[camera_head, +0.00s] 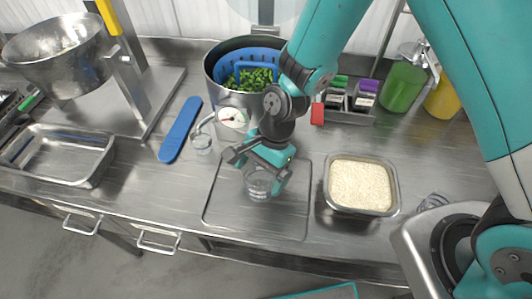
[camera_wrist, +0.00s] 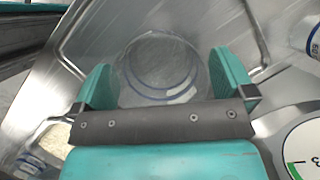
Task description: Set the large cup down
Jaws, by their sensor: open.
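The large cup (camera_head: 259,184) is clear and stands on the flat tray (camera_head: 225,208) at the middle front of the counter. My gripper (camera_head: 262,176) is at the cup, with its fingers on either side of it. In the wrist view the cup (camera_wrist: 158,68) shows as a clear round vessel with blue ring lines, between the two teal fingers of my gripper (camera_wrist: 160,85). The jaws are open. Whether a finger touches the cup wall is hard to tell. Part of the cup is hidden behind my gripper.
A container of rice (camera_head: 361,186) stands right of the tray. A round dial (camera_head: 232,119) and a pot of greens (camera_head: 217,73) stand behind. The counter's front edge is close.

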